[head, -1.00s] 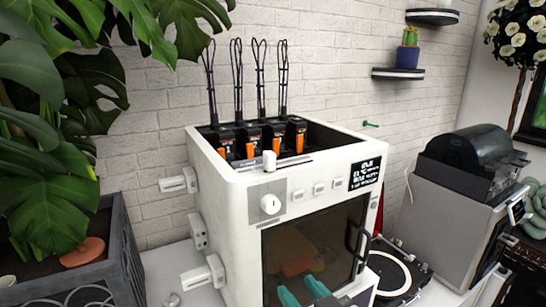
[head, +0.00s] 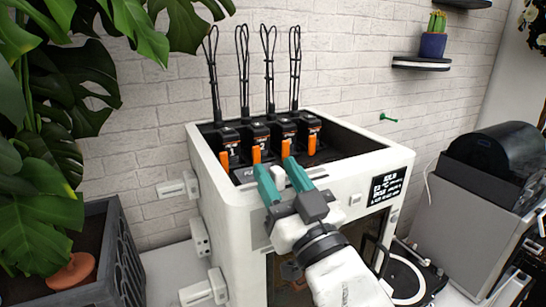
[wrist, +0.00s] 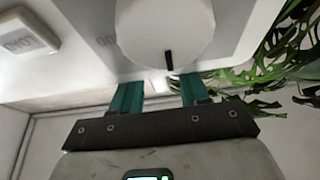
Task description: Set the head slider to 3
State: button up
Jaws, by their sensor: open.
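The white printer box (head: 224,195) stands on the table, with a row of black and orange tool heads (head: 268,142) inside its open top. A small white slider knob (head: 280,177) sits on the top front edge, partly hidden. My gripper (head: 277,170) is open at that edge, its teal fingers on either side of the knob in the picture. I cannot tell whether they touch it. Most of the slider's scale is covered. In the wrist view the teal fingers (wrist: 158,90) point toward the front panel, below a round white dial (wrist: 165,35) with a black mark.
A white button (wrist: 30,35) is beside the dial. White handles (head: 203,290) stick out of the printer's left side. A large plant (head: 60,120) is at left, a grey machine (head: 460,205) at right. Black cable loops (head: 268,70) rise above the tool heads.

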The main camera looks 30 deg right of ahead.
jog(key=shift+x, duration=1.2)
jog(key=shift+c, duration=0.3)
grip_shut()
